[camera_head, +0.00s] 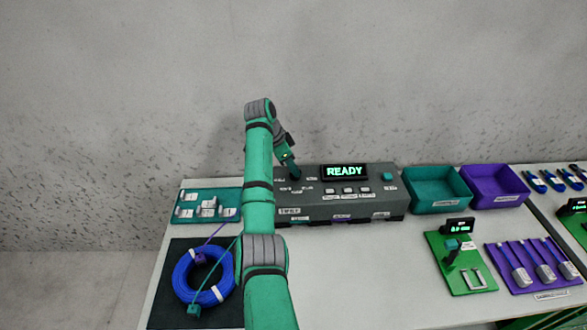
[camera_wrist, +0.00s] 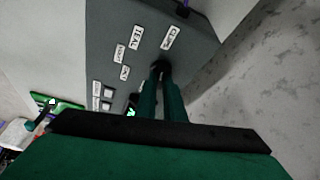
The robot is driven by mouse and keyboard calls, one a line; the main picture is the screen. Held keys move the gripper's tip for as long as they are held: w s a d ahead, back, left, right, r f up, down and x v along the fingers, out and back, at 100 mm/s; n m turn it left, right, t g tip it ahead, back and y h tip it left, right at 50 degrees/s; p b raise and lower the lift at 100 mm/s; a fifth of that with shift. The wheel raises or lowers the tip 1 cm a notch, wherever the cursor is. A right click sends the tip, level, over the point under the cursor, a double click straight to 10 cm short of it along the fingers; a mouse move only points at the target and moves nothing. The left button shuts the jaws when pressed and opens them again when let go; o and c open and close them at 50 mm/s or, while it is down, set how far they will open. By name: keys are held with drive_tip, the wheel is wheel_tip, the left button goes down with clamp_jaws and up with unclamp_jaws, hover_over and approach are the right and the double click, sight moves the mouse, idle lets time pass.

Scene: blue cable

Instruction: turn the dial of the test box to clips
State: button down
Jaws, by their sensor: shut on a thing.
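The test box (camera_head: 318,204) is a long dark grey case at the back of the table, with a lit screen (camera_head: 345,171) reading READY. My gripper (camera_head: 293,170) points down onto the box's left part. In the wrist view my gripper (camera_wrist: 161,80) is shut on the dark dial (camera_wrist: 160,66), of which only a little shows between the fingertips. A white label that seems to read CLIPS (camera_wrist: 172,37) lies just beyond the dial, beside a label reading TEAL (camera_wrist: 139,37). The dial's pointer is hidden, so its setting cannot be told.
A blue cable coil (camera_head: 203,275) lies on a black mat at front left, near a teal board (camera_head: 207,205). Teal (camera_head: 437,203) and purple (camera_head: 497,200) bins stand right of the box. A green fixture (camera_head: 460,278) sits at front right. The table's middle is clear.

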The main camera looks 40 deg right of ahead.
drive_tip(key=shift+m, duration=0.6)
drive_tip(key=shift+g, duration=0.3)
drive_tip(key=c, duration=1.9)
unclamp_jaws()
drive_tip(key=shift+o, duration=0.2)
drive_tip(key=shift+w+r, duration=0.1)
drive_tip(key=v, duration=1)
drive_tip(key=shift+r, duration=0.3)
